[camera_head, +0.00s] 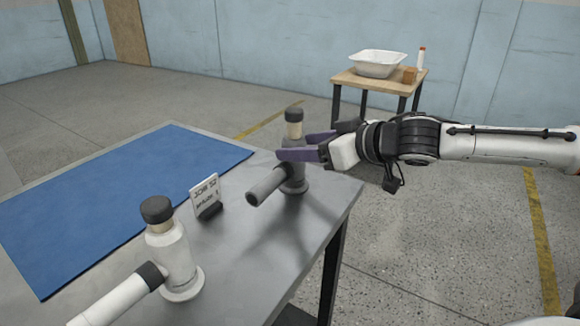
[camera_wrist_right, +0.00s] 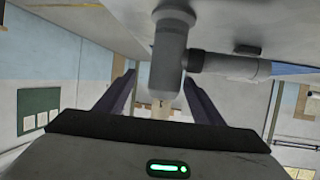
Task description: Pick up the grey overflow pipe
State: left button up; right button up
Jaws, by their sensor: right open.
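The grey overflow pipe (camera_head: 294,183) stands upright near the right end of the grey table (camera_head: 238,258). Its side branch points toward the lower left, and it has a tan neck and a dark cap on top. My right gripper (camera_head: 306,146) reaches in from the right with its purple fingers open at the pipe's upper part. In the right wrist view the grey overflow pipe (camera_wrist_right: 169,62) shows between the two spread fingers of my right gripper (camera_wrist_right: 159,80), with gaps on both sides. The fingers partly hide the pipe in the head view. My left gripper is out of view.
A white pipe (camera_head: 171,255) with a dark cap stands at the table's front left. A small sign (camera_head: 205,192) stands between the two pipes. A blue mat (camera_head: 115,200) covers the left of the table. A small wooden table (camera_head: 352,78) behind holds a white basin (camera_head: 377,64).

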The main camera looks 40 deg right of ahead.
jog(key=shift+w+a+f, duration=0.1)
jog(key=shift+w+f, duration=0.15)
jog(key=shift+w, duration=0.15)
jog(key=shift+w+a+f+p, duration=0.2)
jog(key=shift+w+a+p, duration=0.05)
jog(key=shift+w+p, duration=0.25)
jog(key=shift+a+f+x, duration=0.1)
jog(key=shift+f+x, duration=0.05)
jog(key=shift+x, duration=0.85)
jog(key=shift+a+f+x, duration=0.1)
jog(key=shift+x, duration=0.95)
jog(key=shift+s, duration=0.15)
jog(key=shift+r, duration=0.1)
jog(key=c, duration=1.2)
